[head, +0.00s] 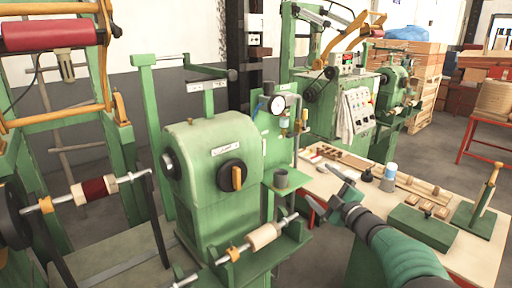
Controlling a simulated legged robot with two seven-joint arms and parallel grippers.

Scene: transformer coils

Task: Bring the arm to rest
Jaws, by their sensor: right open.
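My right arm comes in from the lower right, over the workbench (482,262). The small distance between the gripper and the bench edge is hard to tell. My left gripper is not in view.
A horizontal shaft with a pale spool (263,237) lies left of my right gripper.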

